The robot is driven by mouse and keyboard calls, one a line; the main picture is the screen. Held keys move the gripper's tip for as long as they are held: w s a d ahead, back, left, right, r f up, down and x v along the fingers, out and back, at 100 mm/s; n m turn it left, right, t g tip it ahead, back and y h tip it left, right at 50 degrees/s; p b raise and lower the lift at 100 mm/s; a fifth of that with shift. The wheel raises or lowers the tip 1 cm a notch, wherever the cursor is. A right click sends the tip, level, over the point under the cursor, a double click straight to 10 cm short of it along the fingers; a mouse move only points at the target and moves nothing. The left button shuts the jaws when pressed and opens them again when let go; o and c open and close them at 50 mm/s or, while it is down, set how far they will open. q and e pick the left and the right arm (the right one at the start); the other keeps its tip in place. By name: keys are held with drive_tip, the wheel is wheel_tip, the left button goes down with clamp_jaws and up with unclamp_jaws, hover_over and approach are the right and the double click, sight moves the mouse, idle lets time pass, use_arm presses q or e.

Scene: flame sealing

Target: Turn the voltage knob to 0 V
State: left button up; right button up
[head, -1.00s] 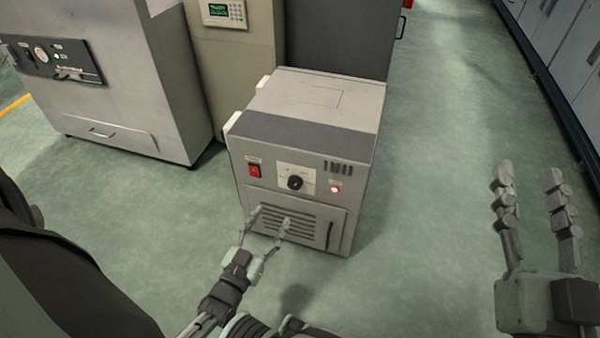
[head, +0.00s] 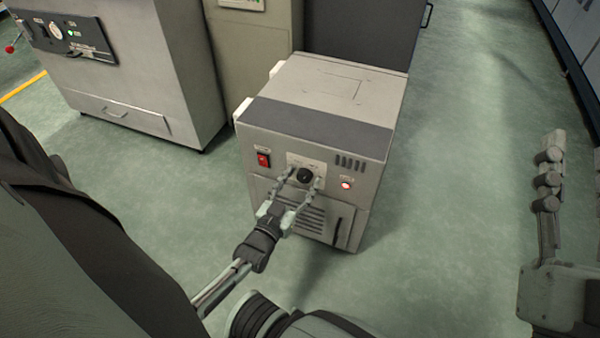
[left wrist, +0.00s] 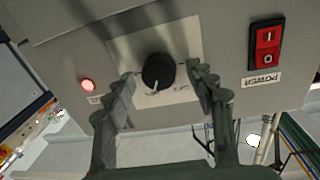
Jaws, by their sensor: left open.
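The black voltage knob (head: 305,175) sits on a light plate on the front of a grey box-shaped unit (head: 330,87). In the left wrist view the knob (left wrist: 158,72) shows upside down, with a white pointer line at its lower edge; the scale marks are too small to read. My left gripper (head: 306,176) is open, its two fingers on either side of the knob. In the left wrist view the fingertips (left wrist: 162,76) flank the knob with gaps on both sides. My right gripper (head: 553,170) is at the right edge, away from the unit, partly cut off.
A red power switch (head: 263,159) is left of the knob, and a lit red lamp (head: 346,185) is to its right. A larger grey cabinet (head: 150,90) stands at left. The floor right of the unit is clear.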

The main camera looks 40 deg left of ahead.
use_arm(q)
drive_tip(key=c, duration=1.2)
drive_tip(key=shift+o, duration=0.2)
